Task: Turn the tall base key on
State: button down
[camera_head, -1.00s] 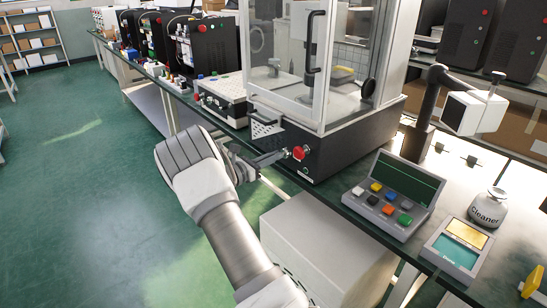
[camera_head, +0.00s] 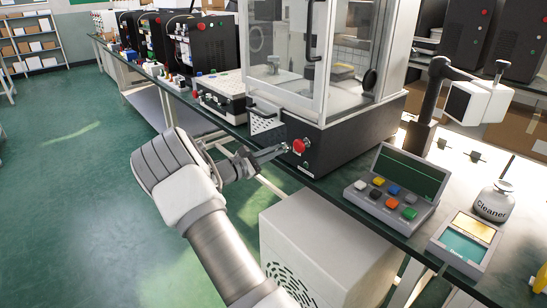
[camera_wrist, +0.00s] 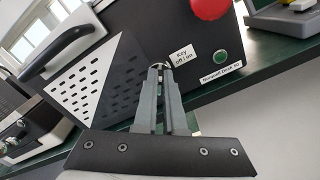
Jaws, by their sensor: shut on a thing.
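The tall glass-walled cabinet stands on a black base (camera_head: 345,140) on the bench. In the wrist view the base (camera_wrist: 160,30) carries a white label (camera_wrist: 184,54) reading "Key off | on". A small metallic key (camera_wrist: 158,66) shows beside the label, at my fingertips. My gripper (camera_wrist: 160,72) is shut on this key, and the fingers hide most of it. I cannot tell which way the key points. In the head view my gripper (camera_head: 285,149) reaches the base just left of a red button (camera_head: 299,146), and the key is too small to make out.
A red knob (camera_wrist: 210,8) and a green button (camera_wrist: 220,57) sit close to my fingers. A perforated panel (camera_wrist: 105,80) is at their left. A keypad console (camera_head: 394,195), a cleaner bottle (camera_head: 493,205) and a white box (camera_head: 325,240) stand to the right.

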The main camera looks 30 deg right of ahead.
jog(key=m+b, duration=0.1)
jog(key=m, duration=0.1)
jog(key=m+b, duration=0.2)
jog(key=shift+s+f+m, duration=0.1)
jog(key=shift+f+m, duration=0.1)
jog(key=shift+m, duration=0.2)
jog(key=shift+b, duration=0.35)
jog(key=c, duration=1)
grip_release()
jog(key=shift+a+r, duration=0.1)
jog(key=shift+a, duration=0.05)
jog(key=s+a+p, duration=0.2)
jog(key=a+p, duration=0.2)
jog(key=a, duration=1.3)
jog(key=shift+s, duration=0.2)
